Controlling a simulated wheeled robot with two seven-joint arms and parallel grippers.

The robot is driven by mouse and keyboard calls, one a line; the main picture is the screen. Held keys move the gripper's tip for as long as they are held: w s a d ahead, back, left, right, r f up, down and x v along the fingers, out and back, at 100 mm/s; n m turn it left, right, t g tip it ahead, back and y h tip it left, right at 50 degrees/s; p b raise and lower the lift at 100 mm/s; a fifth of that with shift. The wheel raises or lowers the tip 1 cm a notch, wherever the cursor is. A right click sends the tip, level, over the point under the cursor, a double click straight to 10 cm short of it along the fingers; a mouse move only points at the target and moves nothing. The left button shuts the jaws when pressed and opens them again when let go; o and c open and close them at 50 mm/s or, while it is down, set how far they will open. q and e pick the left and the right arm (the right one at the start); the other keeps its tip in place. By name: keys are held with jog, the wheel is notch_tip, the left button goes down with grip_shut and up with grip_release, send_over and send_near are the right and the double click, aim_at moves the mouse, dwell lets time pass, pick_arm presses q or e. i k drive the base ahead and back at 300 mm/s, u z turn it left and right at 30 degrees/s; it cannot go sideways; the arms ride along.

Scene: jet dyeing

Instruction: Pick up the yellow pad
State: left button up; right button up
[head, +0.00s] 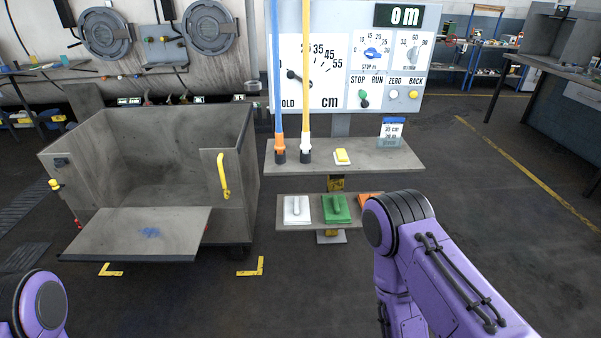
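A small yellow pad (342,155) lies on a white base on the grey upper shelf (385,160), below the large gauge panel. Neither of my grippers shows. Only purple links of my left arm at the bottom left corner and of my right arm at the lower right are in view.
The lower shelf (273,209) holds a white (297,211), a green (337,212) and a partly hidden orange handled block (367,198). A card holder (390,132) stands right of the pad. A grey open bin (160,170) stands left.

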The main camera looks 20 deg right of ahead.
aim_at(341, 157)
jog(key=u, duration=0.65)
jog(key=i, duration=1.1)
jog(key=z, duration=0.4)
